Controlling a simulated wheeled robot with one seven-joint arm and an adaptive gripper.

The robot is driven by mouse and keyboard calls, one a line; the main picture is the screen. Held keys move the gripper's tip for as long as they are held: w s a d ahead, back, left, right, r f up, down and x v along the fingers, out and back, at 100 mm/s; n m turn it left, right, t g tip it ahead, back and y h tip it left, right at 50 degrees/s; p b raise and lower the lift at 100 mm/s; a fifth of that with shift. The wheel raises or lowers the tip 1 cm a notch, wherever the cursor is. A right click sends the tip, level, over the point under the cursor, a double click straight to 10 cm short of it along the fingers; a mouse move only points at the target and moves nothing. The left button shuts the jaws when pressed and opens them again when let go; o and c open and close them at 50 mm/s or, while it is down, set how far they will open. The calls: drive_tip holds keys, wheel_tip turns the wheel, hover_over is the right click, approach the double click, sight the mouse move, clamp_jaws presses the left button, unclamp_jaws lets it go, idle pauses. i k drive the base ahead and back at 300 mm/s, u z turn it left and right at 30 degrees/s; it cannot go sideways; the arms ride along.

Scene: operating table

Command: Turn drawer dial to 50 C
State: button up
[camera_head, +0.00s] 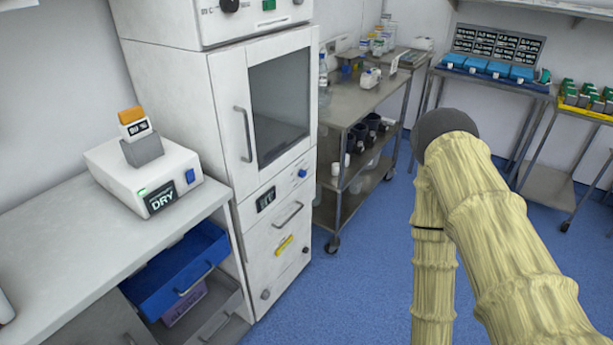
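A tall white cabinet (170,90) with a glass-windowed door stands left of centre. Below the door is a panel with a small dark display (266,199) and a blue knob (302,173). Under it, a white drawer front (262,262) carries a grey handle and a yellow label (284,244). A dark round knob (265,294) sits at its lower left and a smaller dark one (305,250) at its right. No temperature marks are readable, and I cannot tell which knob is the drawer dial. My sleeved arm is at right, apart from the cabinet; my gripper is out of view.
A white device marked DRY (150,165) stands on the left counter (60,235). A blue drawer (175,270) is open below it. A steel cart (360,100) with bottles stands right of the cabinet. Blue floor (365,270) in front is clear.

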sight(301, 174)
drive_tip(key=z, duration=0.2)
drive_tip(key=i, duration=0.9)
drive_tip(key=u, duration=0.25)
